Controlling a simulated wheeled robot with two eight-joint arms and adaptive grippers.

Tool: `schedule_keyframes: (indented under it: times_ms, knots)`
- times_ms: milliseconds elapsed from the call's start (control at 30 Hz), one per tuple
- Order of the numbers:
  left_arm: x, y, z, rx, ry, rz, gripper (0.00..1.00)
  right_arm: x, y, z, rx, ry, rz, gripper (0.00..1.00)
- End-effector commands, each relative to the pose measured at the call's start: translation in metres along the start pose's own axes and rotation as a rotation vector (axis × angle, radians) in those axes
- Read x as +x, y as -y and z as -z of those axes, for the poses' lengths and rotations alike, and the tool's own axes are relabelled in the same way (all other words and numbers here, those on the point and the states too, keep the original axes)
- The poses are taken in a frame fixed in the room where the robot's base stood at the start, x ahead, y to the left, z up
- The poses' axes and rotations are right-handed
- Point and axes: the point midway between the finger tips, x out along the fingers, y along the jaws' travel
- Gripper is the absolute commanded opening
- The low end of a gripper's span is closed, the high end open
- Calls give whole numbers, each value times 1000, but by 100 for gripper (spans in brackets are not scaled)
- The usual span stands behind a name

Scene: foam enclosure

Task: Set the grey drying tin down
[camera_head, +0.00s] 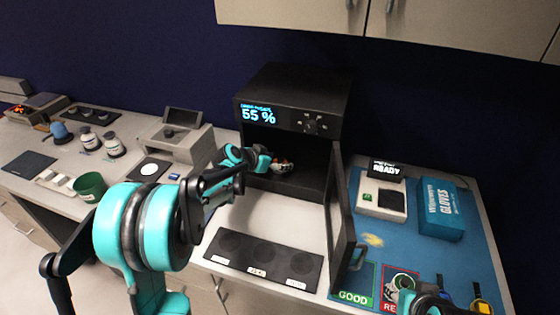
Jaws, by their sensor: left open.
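My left arm reaches from the left into the open black drying oven (300,115). My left gripper (266,163) is open at the oven's mouth. Just right of its fingers, inside the chamber, is a small pale, round item with orange-red on it (284,167); it may be the grey drying tin, but it is too small and dark to be sure. I cannot tell whether the fingers touch it. My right gripper (432,302) shows only partly at the bottom right, by the red-framed reject mat (391,299); its fingers are unclear.
The oven door (341,220) stands open to the right. A black three-spot mat (262,258) lies in front. A balance (178,139) and green cup (90,186) stand left.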

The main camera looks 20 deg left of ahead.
Motion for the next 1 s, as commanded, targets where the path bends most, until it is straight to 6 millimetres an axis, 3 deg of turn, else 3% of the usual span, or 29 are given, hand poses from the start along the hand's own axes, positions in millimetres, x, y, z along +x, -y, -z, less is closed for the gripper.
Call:
schedule_keyframes:
  times_ms: [300,567,667,767,833,1000]
  knots:
    - [-73,0,2,-2,1,2,68,-19,0,13,0,0,0,40]
    - [-104,-1,0,-1,2,0,68,-24,0,18,0,0,0,40]
    - [-111,-10,0,-9,17,-1,68,-25,0,18,0,0,0,40]
    - [-125,-36,-4,-36,61,2,68,-24,0,18,0,0,0,40]
    - [-142,-65,-12,-70,114,14,68,-24,0,17,0,0,0,40]
    - [-194,-131,-52,-162,244,86,68,-24,0,17,0,0,0,40]
